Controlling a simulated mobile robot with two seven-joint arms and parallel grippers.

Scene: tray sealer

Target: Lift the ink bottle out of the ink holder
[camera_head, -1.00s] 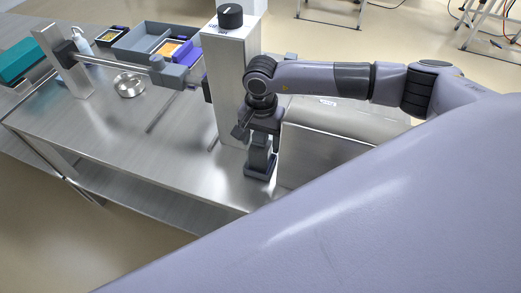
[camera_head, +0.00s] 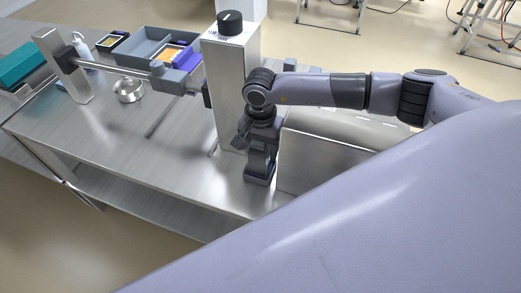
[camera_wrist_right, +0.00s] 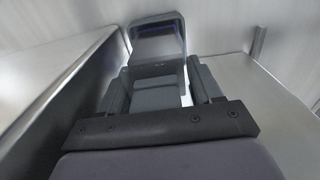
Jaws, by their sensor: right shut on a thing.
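My right gripper (camera_head: 259,146) points down beside the steel column, directly above a small dark blue-grey holder (camera_head: 259,174) that stands on the steel table. In the right wrist view, my right gripper (camera_wrist_right: 156,95) has its two fingers shut on a grey block between them, which I take for the ink bottle (camera_wrist_right: 152,85). A grey box-like frame with a dark inside (camera_wrist_right: 157,40) shows just beyond the fingertips. Whether the bottle's lower part is still inside the holder is hidden. My left gripper is not in view.
The steel column (camera_head: 232,85) with a black knob stands close left of the gripper. A steel housing (camera_head: 320,160) stands close on its right. A round metal dish (camera_head: 129,90), grey trays (camera_head: 150,45) and a horizontal rod are further left. The front left tabletop is clear.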

